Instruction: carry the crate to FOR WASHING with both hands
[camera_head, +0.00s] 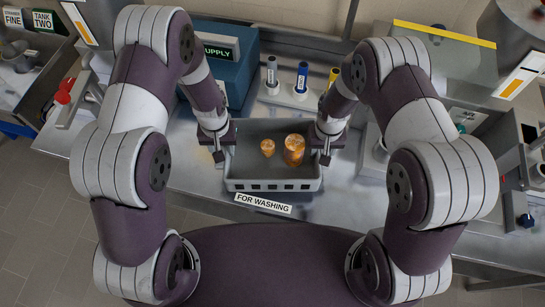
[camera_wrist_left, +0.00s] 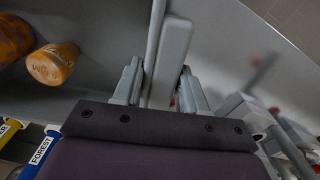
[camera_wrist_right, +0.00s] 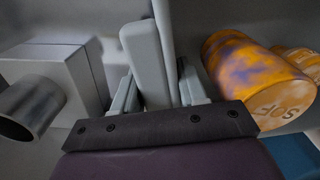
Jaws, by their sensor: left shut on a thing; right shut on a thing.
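The grey crate (camera_head: 272,185) is at the front middle of the steel bench, directly behind the FOR WASHING label (camera_head: 263,203). Two orange containers, a small one (camera_head: 267,148) and a larger one (camera_head: 294,150), stand in it. My left gripper (camera_head: 218,146) is shut on the crate's left wall; in the left wrist view its fingers (camera_wrist_left: 158,85) clamp the grey wall. My right gripper (camera_head: 327,146) is shut on the right wall, and its fingers (camera_wrist_right: 155,85) show in the right wrist view. I cannot tell whether the crate's underside touches the bench.
A blue SUPPLY box (camera_head: 225,60) stands behind the crate to the left. A red-handled valve (camera_head: 64,91) is at left. Bare bench (camera_head: 365,190) lies right of the crate.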

